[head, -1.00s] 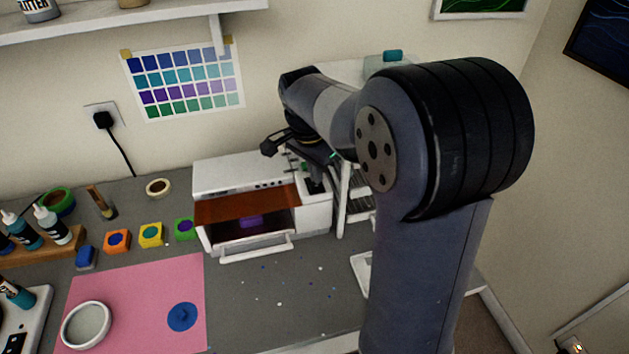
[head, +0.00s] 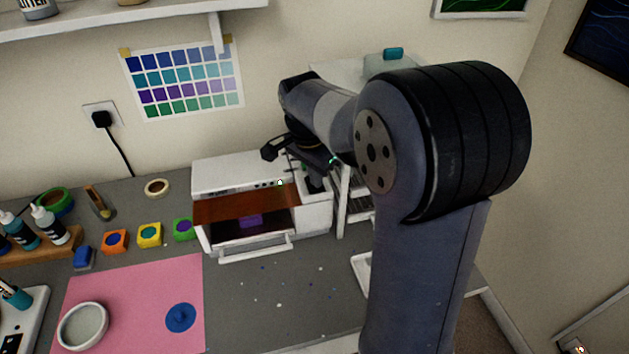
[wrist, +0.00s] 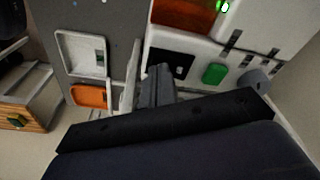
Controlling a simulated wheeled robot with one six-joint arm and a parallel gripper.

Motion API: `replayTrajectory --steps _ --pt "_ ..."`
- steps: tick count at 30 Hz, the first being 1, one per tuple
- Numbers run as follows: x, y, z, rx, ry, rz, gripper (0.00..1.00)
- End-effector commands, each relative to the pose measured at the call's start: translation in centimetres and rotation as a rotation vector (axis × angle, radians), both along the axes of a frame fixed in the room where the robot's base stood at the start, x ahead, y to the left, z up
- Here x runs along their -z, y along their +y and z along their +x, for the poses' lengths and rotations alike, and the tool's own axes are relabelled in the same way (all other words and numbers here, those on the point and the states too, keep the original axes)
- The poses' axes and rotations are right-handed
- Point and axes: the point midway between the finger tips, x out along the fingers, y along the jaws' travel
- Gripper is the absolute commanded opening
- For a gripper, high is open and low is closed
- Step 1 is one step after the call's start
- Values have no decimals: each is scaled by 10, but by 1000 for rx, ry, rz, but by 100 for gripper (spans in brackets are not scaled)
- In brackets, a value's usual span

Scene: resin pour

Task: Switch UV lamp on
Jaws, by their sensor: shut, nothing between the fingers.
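The UV lamp is a white box (head: 238,176) with a raised orange panel (head: 245,205) over its open front, and a purple piece (head: 250,220) lies inside. A small green light (head: 280,182) glows on its upper front; it also shows in the wrist view (wrist: 224,7). My gripper (head: 316,184) is at the lamp's right end, pointing down, partly hidden by my arm. In the wrist view my shut, empty fingers (wrist: 158,78) are beside a black switch plate (wrist: 180,66). A green button (wrist: 214,73) and a grey knob (wrist: 255,82) sit to the right. Contact with the switch cannot be told.
A white rack (head: 352,195) stands close to the lamp's right side. Colored small pots (head: 150,235) and a pink mat (head: 130,300) lie to the left. The grey table (head: 270,285) in front of the lamp is mostly clear, with small specks.

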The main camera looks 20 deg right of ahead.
Motion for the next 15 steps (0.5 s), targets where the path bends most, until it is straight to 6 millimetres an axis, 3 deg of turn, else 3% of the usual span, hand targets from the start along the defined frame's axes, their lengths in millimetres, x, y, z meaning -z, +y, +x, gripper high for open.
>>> replayTrajectory --steps 5,15 --pt "-3 0 0 0 0 0 0" --pt "-30 0 0 0 -1 0 0"
